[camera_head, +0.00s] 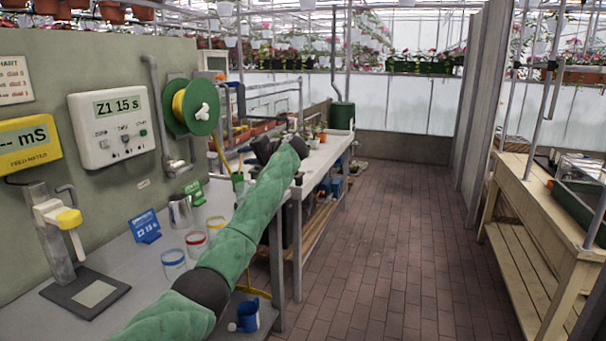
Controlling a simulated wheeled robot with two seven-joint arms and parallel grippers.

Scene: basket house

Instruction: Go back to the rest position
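My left arm, in a green sleeve, reaches up from the bottom of the head view over the edge of the grey bench (100,262). Its dark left gripper (262,151) is at the far end, in front of the far white bench (325,150). The gripper is small and partly hidden by the arm, so I cannot tell whether it is open or shut. I see nothing clearly held in it. My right gripper is not in view.
On the grey bench are jars with blue (174,260) and red (196,241) rims, a metal cup (180,211) and a stand (60,245). A wooden bench (545,215) stands right. The brick aisle (390,240) is clear.

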